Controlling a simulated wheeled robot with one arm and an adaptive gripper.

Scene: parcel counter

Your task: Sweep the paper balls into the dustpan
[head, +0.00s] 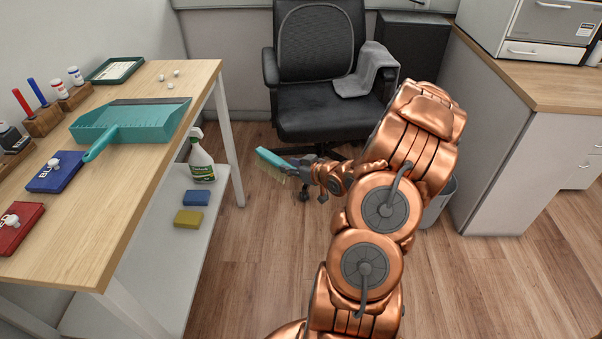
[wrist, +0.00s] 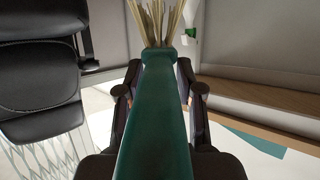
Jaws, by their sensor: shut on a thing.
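Several small white paper balls (head: 176,72) lie on the wooden table near its far right corner. The teal dustpan (head: 150,113) lies on the same table, nearer to me, with its handle toward the front edge. My gripper (head: 298,164) is shut on a teal hand brush (head: 272,158) and holds it over open floor, right of the table and in front of the chair. In the wrist view the brush handle (wrist: 153,120) runs between the fingers, with pale bristles (wrist: 155,22) at the top. The brush is apart from the paper balls and the dustpan.
The wooden table (head: 140,170) also holds a dark green tray (head: 115,70), pen holders, and a blue and a red stamp pad. A spray bottle (head: 200,160) and two sponges sit on the lower shelf. A black office chair (head: 315,110) stands behind my gripper.

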